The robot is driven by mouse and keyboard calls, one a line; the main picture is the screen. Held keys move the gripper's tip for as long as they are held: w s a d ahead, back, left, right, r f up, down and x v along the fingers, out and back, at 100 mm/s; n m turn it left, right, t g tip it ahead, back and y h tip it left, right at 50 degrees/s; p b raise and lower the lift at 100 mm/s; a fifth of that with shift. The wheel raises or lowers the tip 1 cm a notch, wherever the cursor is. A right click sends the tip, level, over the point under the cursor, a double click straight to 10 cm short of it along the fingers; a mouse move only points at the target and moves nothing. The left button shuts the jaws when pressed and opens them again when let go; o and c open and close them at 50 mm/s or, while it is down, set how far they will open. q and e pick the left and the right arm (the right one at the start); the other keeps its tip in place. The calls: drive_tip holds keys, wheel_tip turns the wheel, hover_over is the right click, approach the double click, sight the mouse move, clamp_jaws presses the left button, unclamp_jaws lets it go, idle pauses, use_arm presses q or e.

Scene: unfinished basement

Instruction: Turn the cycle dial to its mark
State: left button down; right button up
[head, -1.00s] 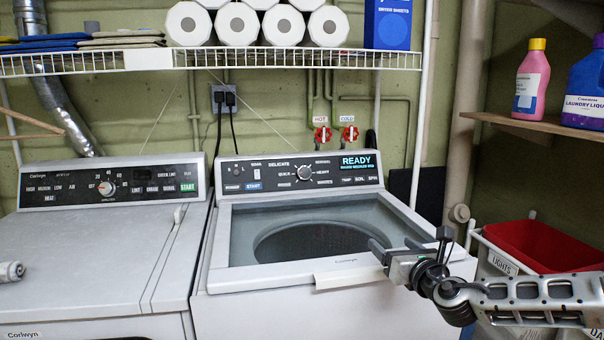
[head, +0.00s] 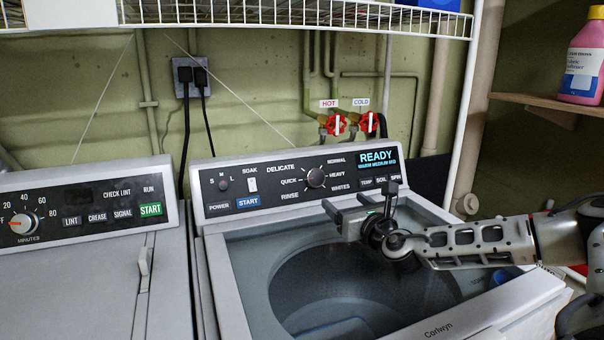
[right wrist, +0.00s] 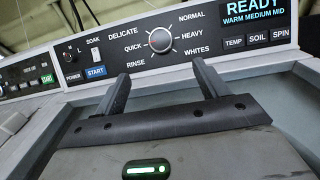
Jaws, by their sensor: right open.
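The cycle dial (head: 315,178) is a round silver knob on the washer's dark control panel (head: 268,190), ringed by the words delicate, quick, rinse, normal, heavy and whites. It also shows in the right wrist view (right wrist: 160,40); I cannot tell surely which word it points at. My right gripper (head: 362,204) is over the washer tub, in front of the panel and slightly right of the dial. In the right wrist view its two fingers (right wrist: 161,76) are apart and empty, below the dial and not touching it. My left gripper is not in view.
The washer (head: 445,325) has its tub open below my right arm. Its display (head: 378,158) reads READY, warm medium mid. A dryer (head: 80,280) stands on the left. Red hot and cold taps (head: 336,124) are behind the panel, and a wire shelf (head: 300,14) hangs above.

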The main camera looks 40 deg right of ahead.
sight(317, 177)
drive_tip(key=shift+w+d, duration=0.15)
drive_tip(key=shift+w, duration=0.3)
drive_tip(key=p+x, duration=0.1)
drive_tip(key=x, duration=0.3)
drive_tip(key=shift+w+r, duration=0.1)
drive_tip(key=shift+r, duration=0.05)
drive_tip(key=x, duration=0.8)
drive_tip(key=shift+w+d+f+b, duration=0.15)
drive_tip(key=shift+w+f+b, duration=0.1)
drive_tip(key=shift+b, duration=0.05)
drive_tip(key=shift+w+d, duration=0.15)
drive_tip(key=shift+w, duration=0.4)
drive_tip(key=shift+w+r, duration=0.1)
drive_tip(key=c, duration=0.9)
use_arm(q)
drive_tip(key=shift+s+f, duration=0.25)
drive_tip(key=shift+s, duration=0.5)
use_arm(e)
drive_tip(key=shift+c, duration=0.4)
